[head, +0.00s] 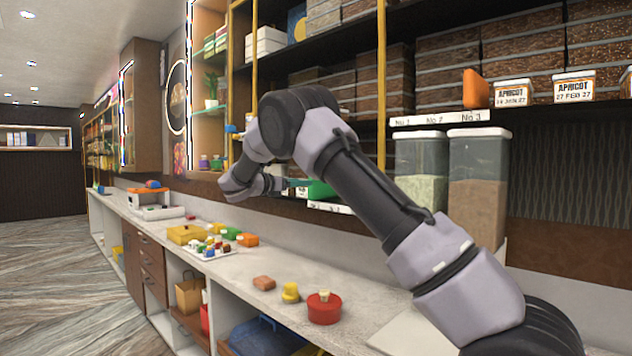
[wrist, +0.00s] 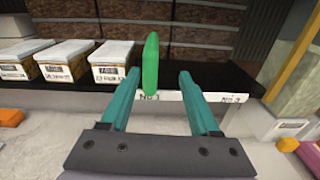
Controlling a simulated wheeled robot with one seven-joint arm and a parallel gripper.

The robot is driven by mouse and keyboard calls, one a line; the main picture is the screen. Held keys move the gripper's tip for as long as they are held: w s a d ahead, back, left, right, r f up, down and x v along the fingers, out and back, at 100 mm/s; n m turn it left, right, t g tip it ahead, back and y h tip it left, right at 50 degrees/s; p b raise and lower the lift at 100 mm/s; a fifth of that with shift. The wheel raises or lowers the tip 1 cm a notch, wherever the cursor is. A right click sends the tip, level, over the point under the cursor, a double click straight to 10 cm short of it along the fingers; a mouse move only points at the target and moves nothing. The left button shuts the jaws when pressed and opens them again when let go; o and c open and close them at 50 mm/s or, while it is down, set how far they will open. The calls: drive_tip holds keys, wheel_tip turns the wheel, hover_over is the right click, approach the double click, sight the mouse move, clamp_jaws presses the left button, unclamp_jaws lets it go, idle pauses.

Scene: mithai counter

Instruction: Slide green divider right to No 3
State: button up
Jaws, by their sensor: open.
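The green divider (wrist: 151,66) stands upright on the edge of a black shelf, at the No 1 mark (wrist: 150,97) in the wrist view. It shows partly in the head view (head: 319,189), behind my arm. My gripper (wrist: 159,74) is open, its teal fingers on either side of the divider in the picture, with a visible gap on each side. I cannot tell how far the fingertips reach past it. The No 3 mark (wrist: 231,98) is to the right on the same strip. The right finger covers the part between these marks.
White-lidded labelled boxes (wrist: 112,62) stand left of the divider; the shelf to its right looks clear up to a wooden post (wrist: 294,70). An orange divider (head: 476,88) stands at another No 3 on a nearer shelf. The counter below holds a red pot (head: 324,309).

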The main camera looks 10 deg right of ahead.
drive_tip(key=shift+n+t, duration=0.3)
drive_tip(key=x, duration=0.7)
drive_tip(key=w+x, duration=0.1)
drive_tip(key=x, duration=0.2)
drive_tip(key=shift+w+a, duration=0.2)
drive_tip(key=shift+a, duration=0.05)
clamp_jaws()
idle(0.9)
